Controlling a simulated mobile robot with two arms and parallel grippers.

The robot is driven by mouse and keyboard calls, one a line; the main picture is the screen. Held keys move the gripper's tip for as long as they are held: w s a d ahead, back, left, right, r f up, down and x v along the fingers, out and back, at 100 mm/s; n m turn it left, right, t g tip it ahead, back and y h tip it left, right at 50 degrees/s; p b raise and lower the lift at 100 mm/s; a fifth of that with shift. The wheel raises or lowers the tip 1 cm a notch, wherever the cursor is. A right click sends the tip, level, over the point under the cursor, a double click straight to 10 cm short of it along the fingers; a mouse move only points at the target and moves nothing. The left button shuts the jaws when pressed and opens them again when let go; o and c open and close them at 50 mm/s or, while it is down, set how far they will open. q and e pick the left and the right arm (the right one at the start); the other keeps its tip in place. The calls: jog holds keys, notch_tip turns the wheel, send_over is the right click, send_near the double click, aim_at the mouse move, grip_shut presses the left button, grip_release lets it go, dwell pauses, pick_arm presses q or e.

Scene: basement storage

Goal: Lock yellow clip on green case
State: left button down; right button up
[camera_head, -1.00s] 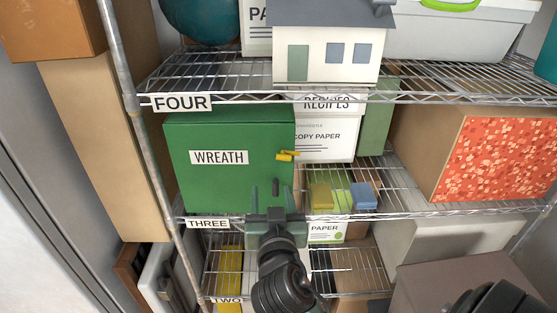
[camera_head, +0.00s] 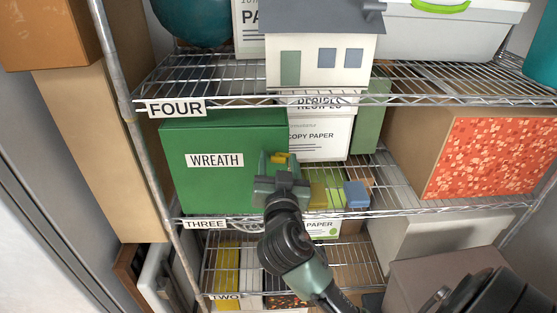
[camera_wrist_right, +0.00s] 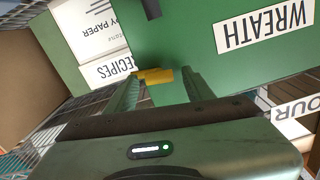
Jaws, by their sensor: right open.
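The green case (camera_head: 205,185), labelled WREATH, stands on the shelf marked THREE; its front also shows in the wrist view (camera_wrist_right: 215,45). The yellow clip (camera_head: 279,158) sits at the upper right of the case front and is partly hidden by my gripper in the head view. In the wrist view the yellow clip (camera_wrist_right: 153,76) lies roughly sideways near the case's edge. My right gripper (camera_head: 277,164) is open, with its fingers on either side of the clip; the wrist view shows the same (camera_wrist_right: 160,85). I cannot tell whether a finger touches the clip. My left gripper is not in view.
White RECIPES boxes (camera_head: 320,135) stand right of the case.

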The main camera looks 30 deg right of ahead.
grip_shut()
jog(key=shift+f+n, duration=0.2)
jog(key=shift+n, duration=0.1)
jog(key=shift+f+n, duration=0.1)
jog(key=shift+n, duration=0.6)
grip_release()
